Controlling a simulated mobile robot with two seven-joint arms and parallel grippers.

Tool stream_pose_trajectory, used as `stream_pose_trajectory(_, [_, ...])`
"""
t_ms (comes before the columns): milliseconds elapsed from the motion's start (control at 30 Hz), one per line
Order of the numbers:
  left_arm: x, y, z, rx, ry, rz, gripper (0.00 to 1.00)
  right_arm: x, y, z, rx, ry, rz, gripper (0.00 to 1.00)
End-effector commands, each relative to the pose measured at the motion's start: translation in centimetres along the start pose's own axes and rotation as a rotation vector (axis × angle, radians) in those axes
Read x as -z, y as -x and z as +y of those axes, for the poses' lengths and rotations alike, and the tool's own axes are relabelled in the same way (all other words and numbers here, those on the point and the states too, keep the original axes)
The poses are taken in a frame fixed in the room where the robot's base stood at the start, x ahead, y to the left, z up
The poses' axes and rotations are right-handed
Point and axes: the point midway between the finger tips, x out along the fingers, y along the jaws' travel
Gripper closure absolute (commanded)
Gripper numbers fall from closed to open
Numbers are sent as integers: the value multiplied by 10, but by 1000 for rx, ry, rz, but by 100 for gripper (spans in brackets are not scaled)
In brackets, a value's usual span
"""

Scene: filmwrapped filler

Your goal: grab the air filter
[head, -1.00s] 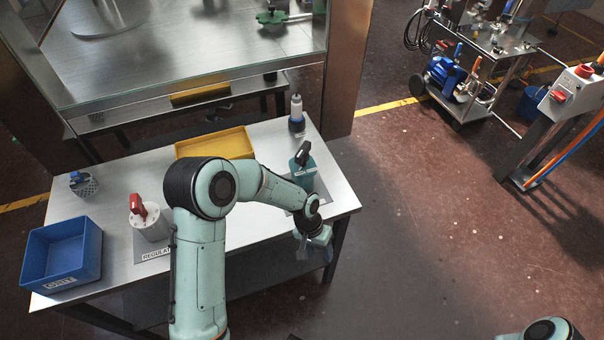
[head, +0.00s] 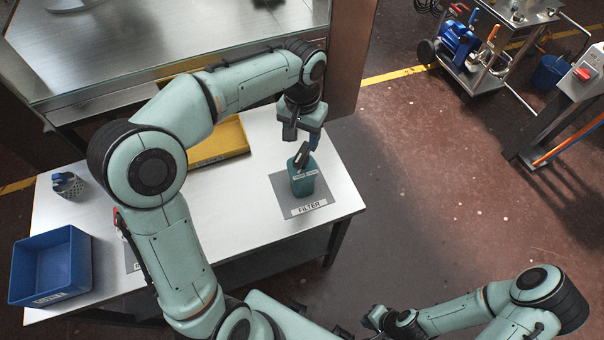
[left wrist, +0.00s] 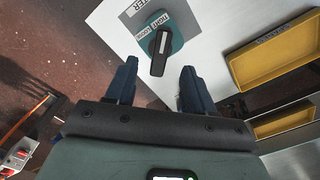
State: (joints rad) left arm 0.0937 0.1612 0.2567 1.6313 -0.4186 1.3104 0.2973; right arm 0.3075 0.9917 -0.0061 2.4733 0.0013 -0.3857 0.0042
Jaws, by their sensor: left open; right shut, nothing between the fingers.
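The teal housing (head: 303,179) with a black handle on top stands upright on a grey mat labelled FILTER (head: 309,209), near the table's right end. In the left wrist view the same housing (left wrist: 176,39) lies just past the fingertips, with TIGHT and LOOSE marked around its black handle (left wrist: 159,52). My left gripper (head: 303,135) is open and empty, above and behind the housing, apparently not touching it. My right gripper (head: 371,318) is shut and empty at the bottom, away from the table.
A yellow tray (head: 236,138) lies at the table's back. A mesh cylinder with a blue top (head: 68,184) and a blue bin (head: 83,258) are at the left. A red-handled item (head: 118,218) is mostly hidden by my left arm. The table around the mat is clear.

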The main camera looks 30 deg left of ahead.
Motion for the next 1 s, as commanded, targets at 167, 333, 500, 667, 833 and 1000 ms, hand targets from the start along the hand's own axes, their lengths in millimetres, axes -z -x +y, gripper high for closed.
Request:
stream_pose_trajectory(167, [-1, -32, -1, 1, 0, -3, 47, -4, -7, 4, -2, -2, -6, 100])
stream_pose_trajectory(333, [0, -44, 0, 0, 0, -1, 47, -5, -8, 4, -2, -2, -6, 100])
stream_pose_trajectory(500, [1, -64, -1, 0, 1, -4, 47, -4, -8, 4, -2, -2, -6, 100])
stream_pose_trajectory(667, [2, -87, -1, 0, 0, -2, 47, -5, -9, 5, -2, -2, -7, 100])
stream_pose_trajectory(833, [2, -94, 0, -1, 0, 1, 47, -6, -9, 5, -2, -2, -7, 100])
stream_pose_trajectory(1000, [3, -94, 0, 0, 0, 1, 50, -5, -9, 5, -2, -2, -7, 100])
